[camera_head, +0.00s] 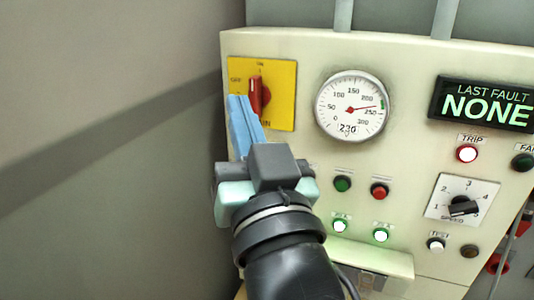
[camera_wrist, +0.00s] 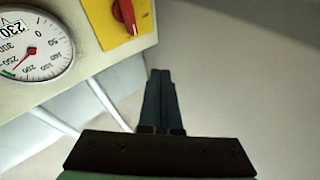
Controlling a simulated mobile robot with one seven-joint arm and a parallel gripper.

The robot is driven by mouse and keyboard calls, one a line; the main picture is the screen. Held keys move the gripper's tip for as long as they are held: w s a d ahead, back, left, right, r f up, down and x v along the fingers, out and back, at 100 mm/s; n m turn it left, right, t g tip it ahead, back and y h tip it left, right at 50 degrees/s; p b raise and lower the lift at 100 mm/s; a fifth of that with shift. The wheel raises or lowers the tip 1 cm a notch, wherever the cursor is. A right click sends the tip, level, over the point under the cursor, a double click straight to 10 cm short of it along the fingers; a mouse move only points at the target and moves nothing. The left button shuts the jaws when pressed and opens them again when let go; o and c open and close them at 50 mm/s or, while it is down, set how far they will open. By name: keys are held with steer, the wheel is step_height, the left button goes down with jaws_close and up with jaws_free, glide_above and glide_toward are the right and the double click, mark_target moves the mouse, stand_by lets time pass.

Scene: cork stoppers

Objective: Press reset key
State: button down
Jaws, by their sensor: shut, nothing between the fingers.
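My gripper (camera_head: 240,102) is shut and empty, its blue fingers together. In the head view its tips overlap the lower left part of the yellow plate with the red rotary switch. In the wrist view the closed fingers (camera_wrist: 160,76) point at a plain grey surface, beside the panel. I see no key with a readable reset label. Candidates on the cream panel (camera_head: 295,75) are a green button (camera_head: 342,184), a red button (camera_head: 380,191) and a white button labelled TEST (camera_head: 435,244). Part of the panel is hidden behind my gripper and arm.
The red rotary switch (camera_head: 258,94) is close to my fingertips. A gauge (camera_head: 352,106), a display reading NONE (camera_head: 486,106), a lit TRIP lamp (camera_head: 467,154) and a speed dial (camera_head: 463,207) are to the right. The left side is clear.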

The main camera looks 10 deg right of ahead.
steer(key=s+d+f+m+g+y+p, duration=0.1)
steer(key=d+f+g, duration=0.2)
steer(key=f, duration=0.5)
steer(key=s+d+f+m+g+y+p, duration=0.1)
steer(key=d+f+m+g+p, duration=0.1)
steer(key=f, duration=0.7)
steer(key=shift+d+m+g+y+p, duration=0.3)
steer(key=shift+d+g, duration=0.1)
steer(key=shift+d, duration=0.05)
steer(key=shift+w, duration=0.15)
steer(key=w+d+b, duration=0.1)
steer(key=w+d, duration=0.4)
steer(key=w, duration=0.2)
steer(key=shift+w, duration=0.1)
stand_by(0.8)
steer(key=shift+w+d, duration=0.15)
steer(key=shift+w, duration=0.2)
